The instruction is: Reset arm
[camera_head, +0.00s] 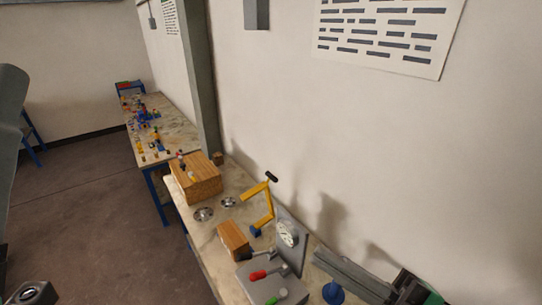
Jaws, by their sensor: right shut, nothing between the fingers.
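I cannot tell whether the gripper touches the bar.
The bench (209,237) holds a wooden block (199,184), a smaller block (233,241), metal flanges (204,214), a yellow jointed arm (262,205), a gauge (287,234) and a grey box with red (258,275) and green handles. Open floor (90,220) lies left.

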